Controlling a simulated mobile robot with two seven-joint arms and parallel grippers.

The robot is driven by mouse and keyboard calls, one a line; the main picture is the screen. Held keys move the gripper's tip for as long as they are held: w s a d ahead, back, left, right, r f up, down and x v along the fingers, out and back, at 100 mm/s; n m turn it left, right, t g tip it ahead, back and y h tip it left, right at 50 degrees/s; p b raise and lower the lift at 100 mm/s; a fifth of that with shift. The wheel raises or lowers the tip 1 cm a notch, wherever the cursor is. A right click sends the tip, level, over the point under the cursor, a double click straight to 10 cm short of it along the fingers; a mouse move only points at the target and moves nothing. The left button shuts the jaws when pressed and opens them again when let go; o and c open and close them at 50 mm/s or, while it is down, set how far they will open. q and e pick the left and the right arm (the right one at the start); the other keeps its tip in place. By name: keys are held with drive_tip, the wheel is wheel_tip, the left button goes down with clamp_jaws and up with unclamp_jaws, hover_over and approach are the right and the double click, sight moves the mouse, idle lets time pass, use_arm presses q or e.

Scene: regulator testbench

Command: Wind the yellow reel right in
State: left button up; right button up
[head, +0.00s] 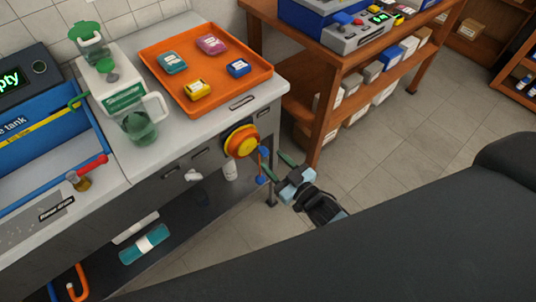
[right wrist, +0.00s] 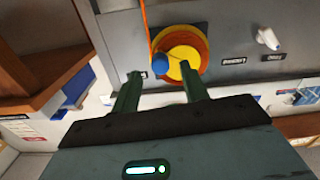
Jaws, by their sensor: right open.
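The yellow reel (head: 243,142) with its orange rim is on the grey front of the bench, below the orange tray. In the right wrist view the reel (right wrist: 184,54) shows face on. A blue knob (right wrist: 160,64) sits at the reel's edge, and an orange cord (right wrist: 143,22) runs off from the reel beside it. In the head view a small blue piece (head: 261,180) hangs below the reel. My right gripper (head: 281,172) is open in front of the reel. In the right wrist view the blue knob appears between its green fingertips (right wrist: 160,75). My left gripper is out of view.
The bench top holds an orange tray (head: 262,80) with several coloured blocks and a clear jug (head: 139,124).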

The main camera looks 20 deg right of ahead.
sight(267, 155)
drive_tip(key=shift+v, duration=1.5)
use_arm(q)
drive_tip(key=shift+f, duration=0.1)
use_arm(e)
drive_tip(key=shift+d, duration=0.1)
drive_tip(key=x, duration=0.8)
drive_tip(key=shift+s, duration=0.1)
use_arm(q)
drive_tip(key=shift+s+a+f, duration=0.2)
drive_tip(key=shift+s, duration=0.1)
use_arm(e)
clamp_jaws()
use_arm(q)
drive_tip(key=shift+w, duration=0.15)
